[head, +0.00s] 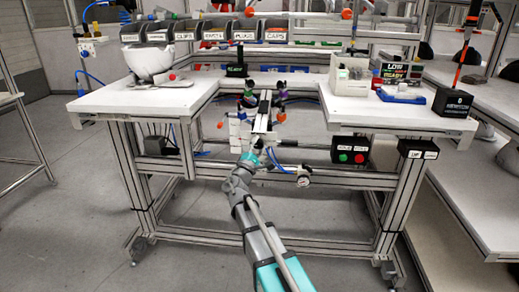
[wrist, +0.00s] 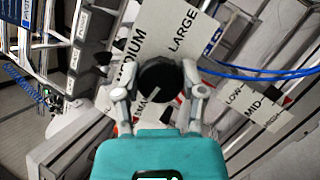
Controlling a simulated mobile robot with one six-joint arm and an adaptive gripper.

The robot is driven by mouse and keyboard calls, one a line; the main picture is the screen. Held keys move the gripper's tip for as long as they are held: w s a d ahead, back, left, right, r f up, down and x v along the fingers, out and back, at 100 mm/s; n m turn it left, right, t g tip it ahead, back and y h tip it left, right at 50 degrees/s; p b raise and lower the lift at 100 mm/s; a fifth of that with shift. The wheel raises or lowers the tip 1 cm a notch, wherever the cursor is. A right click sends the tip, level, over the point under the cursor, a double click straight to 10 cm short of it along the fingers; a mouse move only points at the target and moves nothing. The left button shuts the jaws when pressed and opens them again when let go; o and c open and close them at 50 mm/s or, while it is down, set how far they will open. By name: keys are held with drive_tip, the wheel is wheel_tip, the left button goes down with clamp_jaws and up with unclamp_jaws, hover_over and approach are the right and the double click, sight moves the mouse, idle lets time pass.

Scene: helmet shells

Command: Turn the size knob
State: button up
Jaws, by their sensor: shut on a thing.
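The size knob (wrist: 158,82) is a round black knob in the middle of the wrist view. It sits on a light grey plate (wrist: 180,20) lettered MEDIUM and LARGE; other lettering is partly hidden behind my gripper. My gripper (wrist: 160,74) is shut on the knob, with one grey finger on each side of it. A small pale mark shows near the knob's lower right edge. In the head view my gripper (head: 250,155) reaches to the front of the workbench, below the tabletop, and the knob cannot be made out there.
A second plate (wrist: 257,104) lettered LOW and MID lies to the right, with blue hoses (wrist: 260,72) above it. The workbench (head: 400,117) carries a white helmet shell (head: 148,62) at left and labelled bins (head: 213,36) behind. A box with green and red buttons (head: 350,151) hangs right of my gripper.

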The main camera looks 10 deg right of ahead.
drive_tip(key=shift+n, duration=0.8)
drive_tip(key=shift+t, duration=0.3)
drive_tip(key=o, duration=1.1)
drive_tip(key=shift+o, duration=0.2)
drive_tip(key=shift+s, duration=0.1)
